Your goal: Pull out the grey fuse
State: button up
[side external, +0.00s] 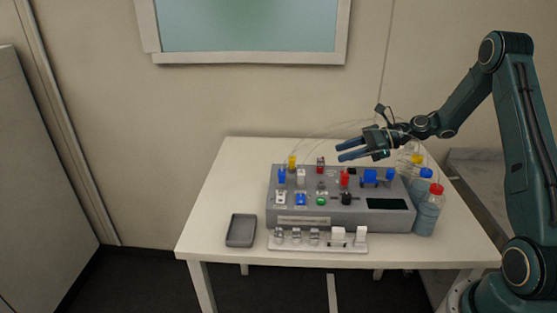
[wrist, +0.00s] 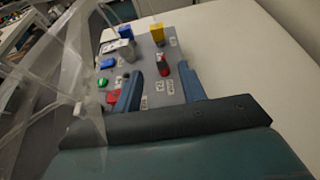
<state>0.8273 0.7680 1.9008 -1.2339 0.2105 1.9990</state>
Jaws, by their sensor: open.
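The grey fuse (side external: 301,176) stands upright on the grey panel box (side external: 400,219), between a blue fuse (side external: 282,176) and the red-topped part (side external: 320,163). My gripper (side external: 339,152) is open and empty, above the back of the panel and right of the grey fuse. In the wrist view its two fingers (wrist: 160,70) are apart, with the red-topped part (wrist: 163,68) seen between them. The fingers do not touch the grey fuse.
A yellow fuse (side external: 292,162) stands behind the grey one. A red knob (side external: 344,178) and blue parts (side external: 370,176) stand to the right. Bottles (side external: 428,213) flank the panel's right end. A dark tray (side external: 241,230) and a white rack (side external: 290,246) lie in front. The table's left is clear.

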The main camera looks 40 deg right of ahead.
aim_at(320, 159)
jog(key=shift+x, duration=3.2)
grip_shut()
jog(key=shift+r, duration=1.75)
jog(key=shift+r, duration=1.3)
